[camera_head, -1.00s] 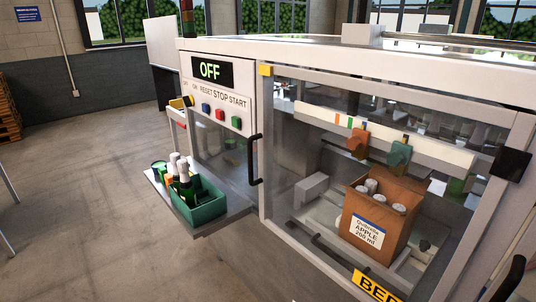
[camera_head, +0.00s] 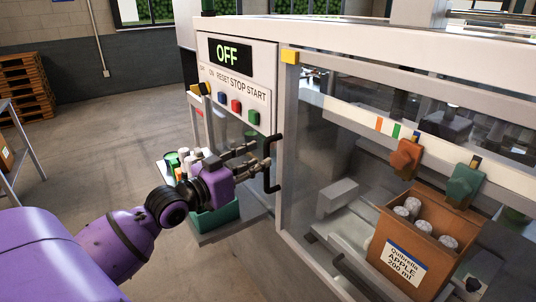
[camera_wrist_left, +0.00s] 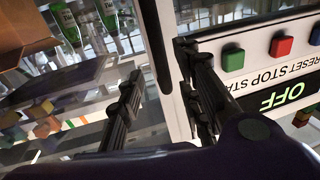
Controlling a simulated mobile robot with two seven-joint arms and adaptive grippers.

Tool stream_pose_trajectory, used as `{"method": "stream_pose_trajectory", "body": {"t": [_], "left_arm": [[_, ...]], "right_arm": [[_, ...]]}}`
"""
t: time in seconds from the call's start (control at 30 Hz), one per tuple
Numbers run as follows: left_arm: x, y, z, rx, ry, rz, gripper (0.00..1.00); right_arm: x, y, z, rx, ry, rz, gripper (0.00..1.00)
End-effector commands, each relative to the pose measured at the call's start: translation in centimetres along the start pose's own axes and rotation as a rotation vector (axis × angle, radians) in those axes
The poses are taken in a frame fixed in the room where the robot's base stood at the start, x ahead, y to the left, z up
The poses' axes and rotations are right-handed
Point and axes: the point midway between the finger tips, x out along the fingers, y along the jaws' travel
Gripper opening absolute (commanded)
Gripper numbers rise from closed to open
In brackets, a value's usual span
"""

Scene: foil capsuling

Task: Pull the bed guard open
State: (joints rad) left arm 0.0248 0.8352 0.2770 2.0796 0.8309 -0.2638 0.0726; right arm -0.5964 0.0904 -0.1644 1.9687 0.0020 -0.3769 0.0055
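The bed guard (camera_head: 288,150) is a clear panel in a pale frame on the machine's front, and it looks shut. A black upright bar handle (camera_head: 268,176) stands at its left edge beside the control panel. My left gripper (camera_head: 264,156) is at this handle. In the left wrist view, its two dark fingers are apart (camera_wrist_left: 158,85), with the handle (camera_wrist_left: 153,42) showing between them and a gap on either side. I cannot tell whether a finger touches it. My right gripper is not in view.
The control panel (camera_head: 243,88) reads OFF above several coloured buttons. Behind the guard stands a carton of bottles (camera_head: 430,235) under orange and green parts. A green crate (camera_head: 215,222) sits on a side shelf, partly hidden by my arm.

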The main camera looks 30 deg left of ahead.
Motion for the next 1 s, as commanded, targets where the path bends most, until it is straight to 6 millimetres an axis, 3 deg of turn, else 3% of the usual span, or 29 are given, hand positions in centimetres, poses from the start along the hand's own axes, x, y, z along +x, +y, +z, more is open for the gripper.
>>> {"method": "stream_pose_trajectory", "body": {"t": [0.1,0.3,0.63,0.87,1.0], "left_arm": [[1.9,0.0,-0.3,0.002,0.004,0.000,0.33],[3.8,0.0,-0.1,0.002,0.001,-0.001,0.33],[4.2,0.0,0.1,0.003,-0.002,0.000,0.33],[4.1,0.0,0.0,0.003,-0.002,-0.001,0.02],[4.1,0.0,0.0,0.003,-0.002,-0.001,0.00]], "right_arm": [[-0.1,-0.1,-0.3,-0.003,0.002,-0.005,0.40],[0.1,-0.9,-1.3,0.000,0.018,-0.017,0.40],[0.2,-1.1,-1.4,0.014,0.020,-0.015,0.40],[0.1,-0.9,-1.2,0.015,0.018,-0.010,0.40],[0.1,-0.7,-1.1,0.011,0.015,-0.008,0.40]]}}
